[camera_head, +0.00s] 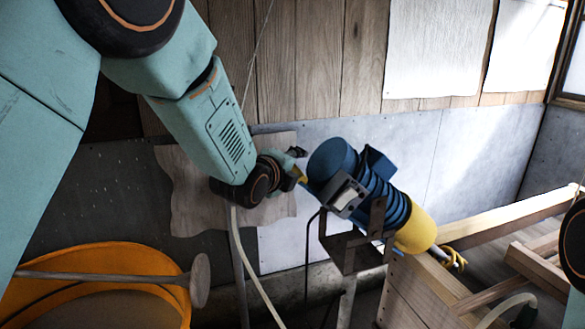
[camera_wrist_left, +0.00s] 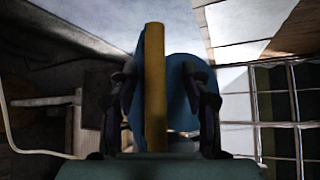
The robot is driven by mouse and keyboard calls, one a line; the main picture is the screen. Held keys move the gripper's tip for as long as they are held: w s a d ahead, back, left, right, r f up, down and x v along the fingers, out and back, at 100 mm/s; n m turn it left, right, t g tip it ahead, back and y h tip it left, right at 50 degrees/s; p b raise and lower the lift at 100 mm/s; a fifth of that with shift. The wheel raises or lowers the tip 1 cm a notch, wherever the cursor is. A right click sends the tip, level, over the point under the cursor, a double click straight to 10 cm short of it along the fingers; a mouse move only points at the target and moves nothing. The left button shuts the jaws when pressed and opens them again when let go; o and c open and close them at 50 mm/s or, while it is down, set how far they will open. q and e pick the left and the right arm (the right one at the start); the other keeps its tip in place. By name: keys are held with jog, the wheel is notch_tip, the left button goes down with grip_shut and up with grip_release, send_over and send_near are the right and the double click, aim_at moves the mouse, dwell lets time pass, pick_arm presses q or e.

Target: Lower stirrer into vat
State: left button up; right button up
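The stirrer is a blue ribbed motor (camera_head: 372,188) with a yellow end piece (camera_head: 416,232) and yellow loops at its lower right tip. It sits tilted on a dark metal bracket (camera_head: 350,250), with its tip over the near edge of the wooden vat (camera_head: 408,295). My left gripper (camera_head: 298,170) is at the stirrer's upper left end. In the left wrist view, its fingers (camera_wrist_left: 160,80) stand apart on both sides of a yellow bar handle (camera_wrist_left: 155,75), with visible gaps and the blue motor behind. My right gripper is out of view.
An orange tub (camera_head: 95,255) stands at the lower left with a wooden pole with a round head (camera_head: 200,280) across it. A pale hose hangs below my left wrist. Wooden beams (camera_head: 510,215) cross the vat. A wall stands behind.

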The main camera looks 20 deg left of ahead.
pick_arm(q)
jog(key=shift+r, duration=0.15)
jog(key=shift+s, duration=0.5)
jog(key=v, duration=1.1)
jog(key=shift+s+a, duration=0.1)
jog(key=shift+a, duration=0.05)
